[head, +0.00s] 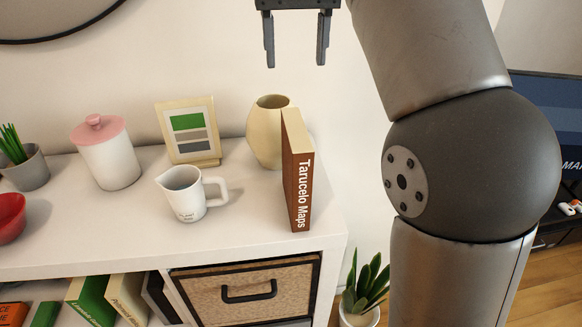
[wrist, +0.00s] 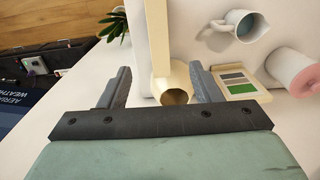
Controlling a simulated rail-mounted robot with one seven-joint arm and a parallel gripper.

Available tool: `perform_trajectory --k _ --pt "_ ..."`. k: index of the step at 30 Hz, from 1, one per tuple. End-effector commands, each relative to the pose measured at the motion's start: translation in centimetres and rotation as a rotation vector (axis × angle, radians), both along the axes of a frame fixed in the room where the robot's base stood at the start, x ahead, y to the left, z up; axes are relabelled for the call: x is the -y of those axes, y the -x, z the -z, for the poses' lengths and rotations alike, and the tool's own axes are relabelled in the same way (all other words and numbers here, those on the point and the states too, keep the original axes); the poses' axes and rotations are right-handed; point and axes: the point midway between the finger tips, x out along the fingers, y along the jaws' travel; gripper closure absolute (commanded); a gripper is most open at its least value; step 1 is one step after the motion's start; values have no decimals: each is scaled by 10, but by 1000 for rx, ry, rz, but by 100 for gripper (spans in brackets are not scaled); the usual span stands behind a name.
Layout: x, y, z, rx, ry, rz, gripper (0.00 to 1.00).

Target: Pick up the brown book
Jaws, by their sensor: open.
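The brown book (head: 299,188), with "Tarucelo Maps" on its spine, stands upright on the right end of the white shelf top. My gripper (head: 296,64) is open and empty, high above the book and the cream vase (head: 262,145) beside its back end. In the wrist view, the book's pale top edge (wrist: 157,35) shows as a narrow strip beyond and between the spread fingers of my gripper (wrist: 160,68). The vase (wrist: 175,96) also shows between the fingers there. The book's brown spine is not visible in that view.
A white pitcher (head: 187,195), framed picture (head: 190,130) and pink-lidded jar (head: 107,155) stand left of the book. The shelf top (head: 250,235) is bare in front. The shelf's right edge is close to the book. A plant (head: 365,288) stands below on the right.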

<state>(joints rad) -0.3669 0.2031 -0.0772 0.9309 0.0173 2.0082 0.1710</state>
Motion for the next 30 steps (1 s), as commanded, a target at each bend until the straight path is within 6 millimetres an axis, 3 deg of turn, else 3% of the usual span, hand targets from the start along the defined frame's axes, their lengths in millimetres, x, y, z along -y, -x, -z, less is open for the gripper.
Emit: perform_trajectory --k 15,26,30 --pt "0 0 97 -3 1 0 42" --pt "0 -2 129 -2 1 -1 42" --pt "1 -5 150 -4 2 0 42"
